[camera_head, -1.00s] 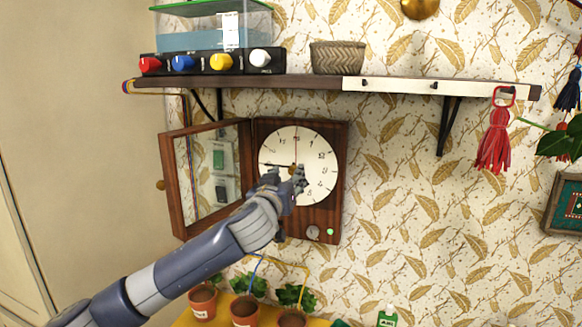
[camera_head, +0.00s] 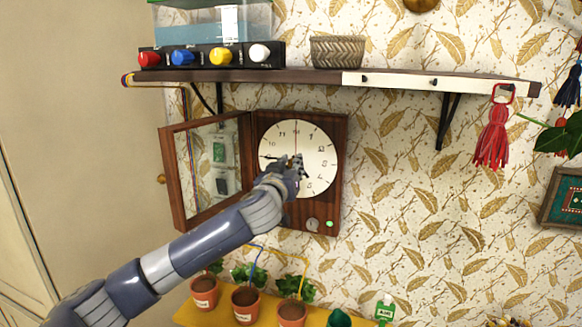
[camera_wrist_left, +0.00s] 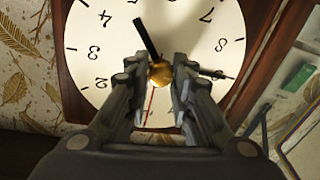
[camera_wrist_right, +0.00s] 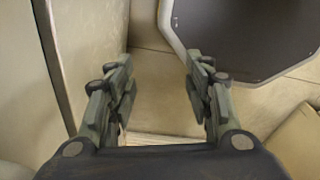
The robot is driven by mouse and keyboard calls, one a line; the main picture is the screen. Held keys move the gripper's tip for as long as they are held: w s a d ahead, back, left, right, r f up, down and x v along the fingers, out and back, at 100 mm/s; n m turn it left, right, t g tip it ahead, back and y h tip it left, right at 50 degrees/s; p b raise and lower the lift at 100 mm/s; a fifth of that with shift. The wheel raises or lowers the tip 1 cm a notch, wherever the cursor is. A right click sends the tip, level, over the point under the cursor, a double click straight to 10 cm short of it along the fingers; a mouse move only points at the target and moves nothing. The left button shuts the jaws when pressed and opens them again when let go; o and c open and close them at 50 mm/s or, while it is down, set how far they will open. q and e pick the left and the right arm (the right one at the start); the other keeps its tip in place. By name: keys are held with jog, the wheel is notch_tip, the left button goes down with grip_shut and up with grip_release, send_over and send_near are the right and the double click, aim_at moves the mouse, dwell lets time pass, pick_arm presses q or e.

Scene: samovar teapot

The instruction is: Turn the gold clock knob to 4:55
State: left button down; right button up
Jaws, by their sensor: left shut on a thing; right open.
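The wall clock (camera_head: 316,143) has a white round face in a dark wooden case. The gold clock knob (camera_wrist_left: 160,75) is at the face's centre, visible in the left wrist view, where the dial appears upside down. My left gripper (camera_head: 295,163) is shut on the knob, one finger on each side. In the left wrist view a thick black hand (camera_wrist_left: 147,38) points near the 5. A thin black hand (camera_wrist_left: 212,74) points near the 9, and a red hand (camera_wrist_left: 151,103) towards the 12. My right gripper (camera_wrist_right: 160,75) is open and empty, away from the clock.
The clock's glass door (camera_head: 207,170) hangs open to the left. A shelf (camera_head: 300,77) with colored knobs and a basket (camera_head: 337,51) is above. Potted plants (camera_head: 245,304) stand below. A red tassel (camera_head: 492,135) hangs at right. A dark panel (camera_wrist_right: 245,35) shows in the right wrist view.

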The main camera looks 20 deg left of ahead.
pick_arm(q)
jog(key=m+b, duration=0.1)
jog(key=m, duration=0.5)
jog(key=shift+b, duration=0.3)
jog(key=m, duration=0.2)
jog(key=shift+m+t+p, duration=0.3)
jog(key=shift+p, duration=0.05)
jog(key=shift+m+h+p, duration=0.3)
jog(key=shift+m+p, duration=0.25)
jog(key=shift+m, duration=1.15)
jog(key=shift+m, duration=0.3)
